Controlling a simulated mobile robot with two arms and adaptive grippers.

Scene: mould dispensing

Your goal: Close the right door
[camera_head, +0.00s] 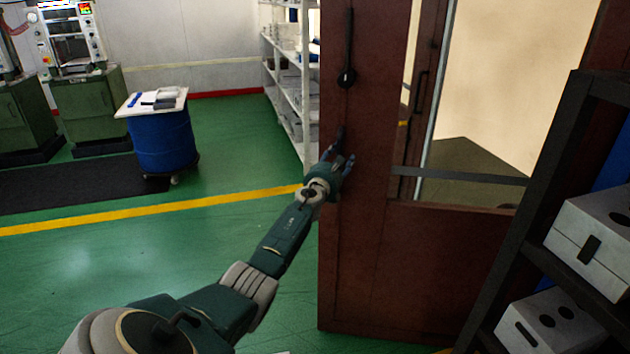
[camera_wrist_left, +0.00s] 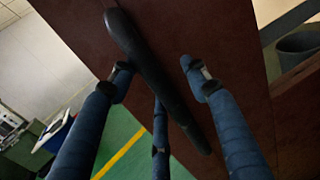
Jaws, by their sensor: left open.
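A dark red-brown door (camera_head: 365,260) stands open in the head view, its free edge toward the green floor. A long black handle (camera_head: 348,45) runs down its upper face. My left gripper (camera_head: 342,155) is beside the door's left part, below that handle. In the left wrist view, the gripper (camera_wrist_left: 158,82) is open, its blue fingers spread on either side of a black handle (camera_wrist_left: 150,70) on the door (camera_wrist_left: 225,45). I cannot tell whether any finger touches the handle or door. My right gripper is not in view.
A dark rack (camera_head: 535,190) with white boxes (camera_head: 545,325) is at the right. White shelving (camera_head: 305,75) stands behind the door. A blue drum (camera_head: 165,140) is at left; green floor (camera_head: 110,270) is clear.

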